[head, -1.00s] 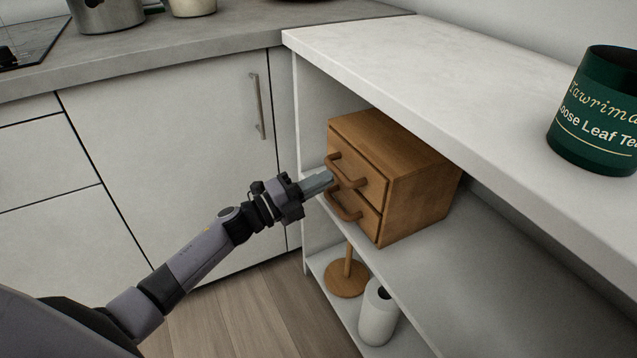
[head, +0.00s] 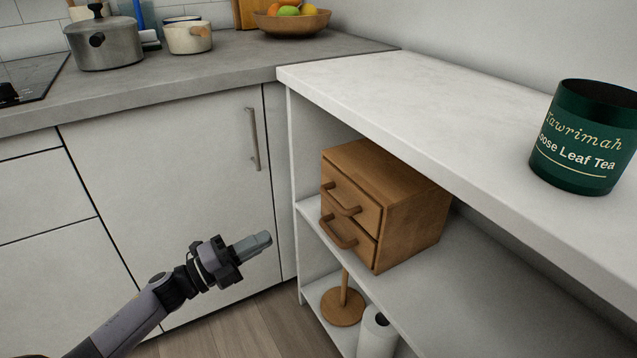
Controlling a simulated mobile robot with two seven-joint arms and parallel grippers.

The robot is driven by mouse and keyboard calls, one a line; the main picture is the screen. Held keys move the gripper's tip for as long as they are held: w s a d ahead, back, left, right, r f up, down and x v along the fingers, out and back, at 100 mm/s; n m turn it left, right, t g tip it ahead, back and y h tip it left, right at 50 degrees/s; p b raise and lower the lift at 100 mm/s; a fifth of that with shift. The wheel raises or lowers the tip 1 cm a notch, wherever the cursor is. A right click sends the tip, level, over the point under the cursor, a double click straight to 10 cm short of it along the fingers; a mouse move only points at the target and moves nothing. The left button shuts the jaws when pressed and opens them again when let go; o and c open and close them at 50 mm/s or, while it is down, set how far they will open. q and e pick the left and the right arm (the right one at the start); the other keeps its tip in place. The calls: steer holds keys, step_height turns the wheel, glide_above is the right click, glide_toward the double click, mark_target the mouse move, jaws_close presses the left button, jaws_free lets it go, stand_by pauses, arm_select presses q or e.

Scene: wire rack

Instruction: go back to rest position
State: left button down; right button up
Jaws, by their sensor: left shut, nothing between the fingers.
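My left gripper (head: 254,244) is in the lower middle of the head view, at the end of my left arm, which comes in from the lower left. Its fingers are shut with nothing between them. It is in front of the white cabinet door, to the left of and apart from a small wooden drawer box (head: 412,220). The box stands on the shelf under the white top, and both its drawers look closed, with wooden handles (head: 338,232) on the front. My right gripper is not in view.
The white shelf unit (head: 440,268) holds a round-based wooden stand (head: 343,306) and a white roll (head: 377,335) below. A green tea tin (head: 585,150) stands on top.

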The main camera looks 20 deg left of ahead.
arm_select(q)
steer(key=s+d+f+n+g+y, duration=0.2)
steer(key=s+d+f+n+y, duration=0.15)
steer(key=s+d+n, duration=0.5)
steer(key=s+d+f+n+g+y, duration=0.25)
steer(key=s+d+n+y, duration=0.3)
steer(key=s+n, duration=0.65)
steer(key=a+r+n+p, duration=0.1)
steer(key=a+r+p, duration=0.2)
steer(key=r+p, duration=0.4)
steer(key=a+r+n+y+p, duration=0.1)
steer(key=r+p, duration=0.5)
steer(key=p, duration=1.1)
steer(key=shift+s+a+r+n+y+p, duration=0.2)
steer(key=shift+a+r+n+y+p, duration=0.25)
steer(key=shift+a, duration=0.45)
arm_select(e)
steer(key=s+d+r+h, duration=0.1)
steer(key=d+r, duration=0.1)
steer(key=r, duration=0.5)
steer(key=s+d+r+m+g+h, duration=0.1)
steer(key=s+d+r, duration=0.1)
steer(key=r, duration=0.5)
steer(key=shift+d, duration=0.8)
arm_select(q)
steer(key=shift+g, duration=0.25)
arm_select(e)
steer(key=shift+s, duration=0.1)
